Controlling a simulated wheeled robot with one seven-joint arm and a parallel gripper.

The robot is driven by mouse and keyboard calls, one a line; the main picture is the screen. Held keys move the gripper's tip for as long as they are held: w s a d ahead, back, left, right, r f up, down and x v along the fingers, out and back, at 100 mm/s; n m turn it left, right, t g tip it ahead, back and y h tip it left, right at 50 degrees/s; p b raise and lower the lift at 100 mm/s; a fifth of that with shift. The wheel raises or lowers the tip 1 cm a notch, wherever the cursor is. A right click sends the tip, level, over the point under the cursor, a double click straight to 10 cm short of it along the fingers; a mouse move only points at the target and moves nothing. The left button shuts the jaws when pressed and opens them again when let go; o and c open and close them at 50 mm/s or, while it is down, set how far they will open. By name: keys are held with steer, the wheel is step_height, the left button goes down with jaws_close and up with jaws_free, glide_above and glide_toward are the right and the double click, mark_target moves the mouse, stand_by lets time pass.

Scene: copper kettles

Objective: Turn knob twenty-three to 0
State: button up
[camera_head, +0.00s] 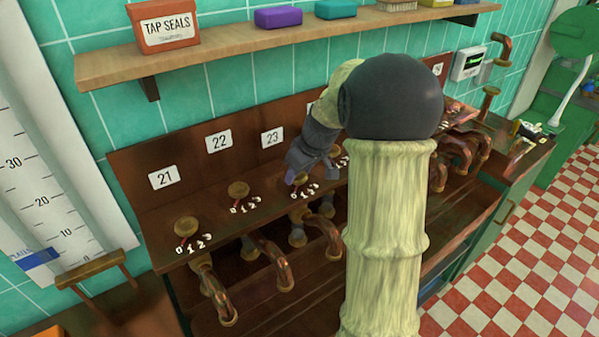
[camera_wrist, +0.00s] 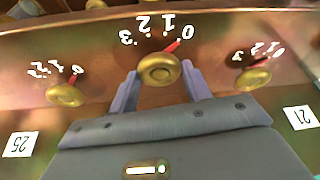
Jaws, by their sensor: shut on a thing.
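Knob twenty-three is a round brass knob with a red pointer, on the sloped copper panel below the card "23" (camera_head: 272,137). In the wrist view, knob twenty-three (camera_wrist: 159,70) sits between the two fingers of my gripper (camera_wrist: 158,76), which are shut on its sides. Its red pointer aims at the white 0, and the marks 1, 2 and 3 lie to the left in this upside-down view. In the head view, my gripper (camera_head: 298,176) is down at the knob and partly hides it.
Neighbouring brass knobs stand close on both sides in the wrist view, on the left (camera_wrist: 65,94) and right (camera_wrist: 254,77). Curved copper spouts (camera_head: 275,262) stick out below the panel. A wooden shelf (camera_head: 220,55) holding a box and soaps hangs above.

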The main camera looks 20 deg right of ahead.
steer(key=o, duration=1)
steer(key=b+v, duration=0.1)
steer(key=v, duration=1.6)
steer(key=shift+d+r+b, duration=0.1)
steer(key=shift+r+b, duration=0.15)
steer(key=shift+b, duration=0.05)
